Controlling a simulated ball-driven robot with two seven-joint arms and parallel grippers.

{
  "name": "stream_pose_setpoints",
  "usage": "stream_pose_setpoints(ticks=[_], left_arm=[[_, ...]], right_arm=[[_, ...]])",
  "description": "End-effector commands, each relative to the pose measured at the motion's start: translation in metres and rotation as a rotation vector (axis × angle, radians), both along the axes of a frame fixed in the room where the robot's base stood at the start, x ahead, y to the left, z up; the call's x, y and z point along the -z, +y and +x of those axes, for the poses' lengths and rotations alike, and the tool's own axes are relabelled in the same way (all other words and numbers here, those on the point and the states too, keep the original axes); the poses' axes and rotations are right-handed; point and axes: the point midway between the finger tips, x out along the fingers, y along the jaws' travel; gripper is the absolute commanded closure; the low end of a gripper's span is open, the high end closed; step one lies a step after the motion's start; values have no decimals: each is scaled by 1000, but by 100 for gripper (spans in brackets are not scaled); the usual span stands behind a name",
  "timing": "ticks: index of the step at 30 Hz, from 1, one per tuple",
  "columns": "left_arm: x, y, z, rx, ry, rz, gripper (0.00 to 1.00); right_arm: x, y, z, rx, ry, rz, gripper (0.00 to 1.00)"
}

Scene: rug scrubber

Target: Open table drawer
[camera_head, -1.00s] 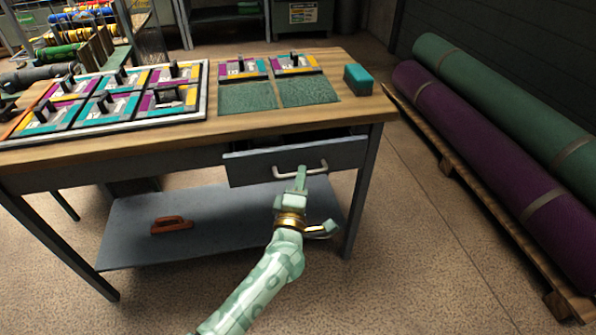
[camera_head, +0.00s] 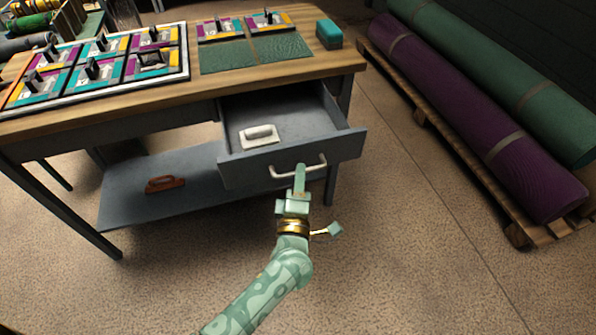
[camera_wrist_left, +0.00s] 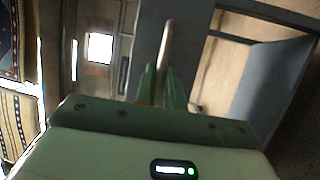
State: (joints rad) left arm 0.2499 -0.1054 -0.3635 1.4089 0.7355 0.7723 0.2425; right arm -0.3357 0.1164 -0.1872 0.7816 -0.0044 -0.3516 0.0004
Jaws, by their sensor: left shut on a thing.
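The table drawer (camera_head: 236,173) is grey with a pale bar handle (camera_head: 283,174) and stands pulled well out from under the wooden table top (camera_head: 120,98). My left gripper (camera_head: 300,172) is shut on the handle, near its right half. In the left wrist view the fingers (camera_wrist_left: 160,85) close around the pale handle (camera_wrist_left: 166,48), with the grey drawer front (camera_wrist_left: 198,45) behind it. A white object with a handle (camera_head: 259,136) lies inside the drawer. My right gripper is not in view.
A teal block (camera_head: 329,34) and framed coloured panels (camera_head: 100,65) lie on the table top. A reddish-brown tool (camera_head: 165,183) lies on the lower shelf (camera_head: 125,205). Rolled rugs (camera_head: 450,100) rest on a wooden pallet (camera_head: 440,140) at right. The floor in front is clear.

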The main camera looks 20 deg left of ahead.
Motion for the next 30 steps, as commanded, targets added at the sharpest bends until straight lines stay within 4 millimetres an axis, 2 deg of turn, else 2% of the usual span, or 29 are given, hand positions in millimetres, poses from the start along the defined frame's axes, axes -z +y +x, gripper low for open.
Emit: stream_pose_setpoints(ticks=[9, 10, 12, 20, 23, 26, 30], left_arm=[[1, 0, 0, -1, 2, -1, 100], [1, 0, 0, -1, 3, -1, 81], [1, 0, 0, -1, 2, -1, 68], [0, 0, -1, 0, 1, 0, 68], [1, -1, -7, 1, 2, 1, 68], [3, -4, -22, 0, 3, 0, 68], [8, -11, -56, 1, 3, 0, 68]], right_arm=[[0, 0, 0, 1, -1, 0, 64], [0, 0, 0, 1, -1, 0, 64], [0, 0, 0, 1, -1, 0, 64], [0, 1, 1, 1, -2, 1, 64], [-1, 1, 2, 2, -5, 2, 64], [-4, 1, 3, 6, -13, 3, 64], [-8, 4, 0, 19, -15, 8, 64]])
